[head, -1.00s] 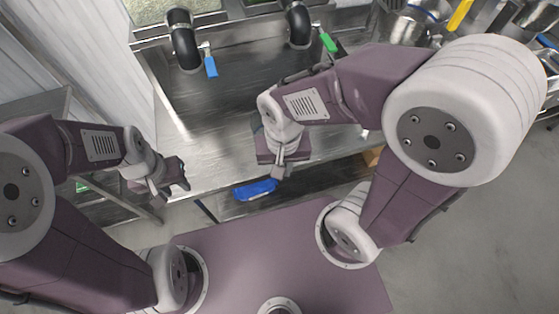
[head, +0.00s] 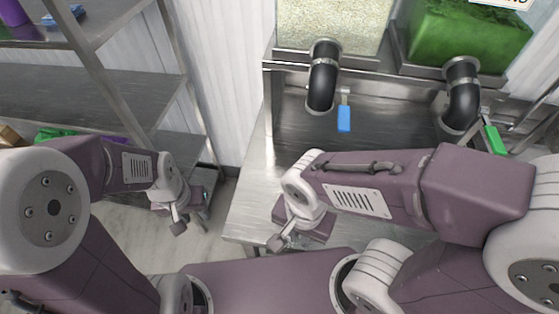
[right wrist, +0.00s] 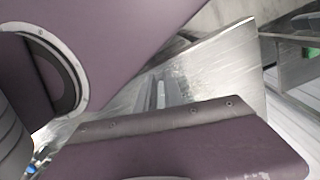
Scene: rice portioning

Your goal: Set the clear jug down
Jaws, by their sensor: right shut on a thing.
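My right gripper (head: 283,238) is low in the middle of the head view, at the front edge of the metal counter. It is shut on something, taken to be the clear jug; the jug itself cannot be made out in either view. In the right wrist view, my gripper's body covers the lower part and the fingers (right wrist: 165,93) show only in part. My left gripper (head: 191,219) hangs at the left over the floor, its fingertips apart, with nothing seen between them.
The metal counter (head: 248,205) shows bare at its left end. Behind it are two black pipes (head: 322,80) with a blue-handled tap (head: 344,117) and a green-handled tap (head: 495,140), below a grain-filled bin and a green-filled bin (head: 465,35). A metal shelf rack (head: 110,95) stands at the left.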

